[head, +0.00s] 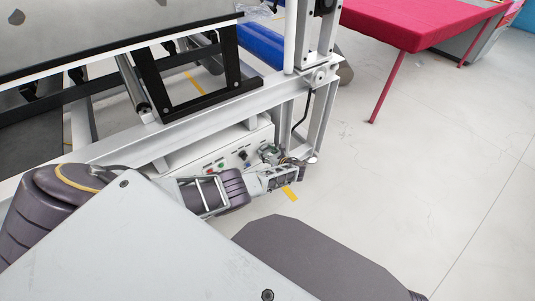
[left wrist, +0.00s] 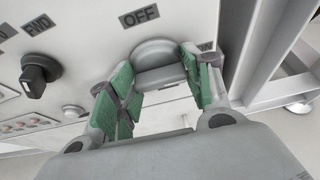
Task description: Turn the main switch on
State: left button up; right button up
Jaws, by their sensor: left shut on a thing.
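The main switch (left wrist: 154,54) is a grey rounded knob below an OFF label (left wrist: 139,15) on a white panel in the left wrist view. My left gripper (left wrist: 158,72) has its green-padded fingers on both sides of the knob and is shut on it. The knob's exact angle is hard to read. My right gripper is not in view.
A black selector knob (left wrist: 38,75) and small buttons sit left of the switch on the same panel. A white metal frame (head: 215,112) runs above the control box, with an upright post on the right. A red-covered table (head: 415,22) stands at the back right. Open floor lies to the right.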

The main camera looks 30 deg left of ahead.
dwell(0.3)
pick_arm(q)
jog(key=o, duration=1)
jog(key=shift+s+d, duration=0.1)
jog(key=shift+d, duration=0.1)
jog(key=shift+v, duration=5.85)
jog(key=shift+a, duration=0.1)
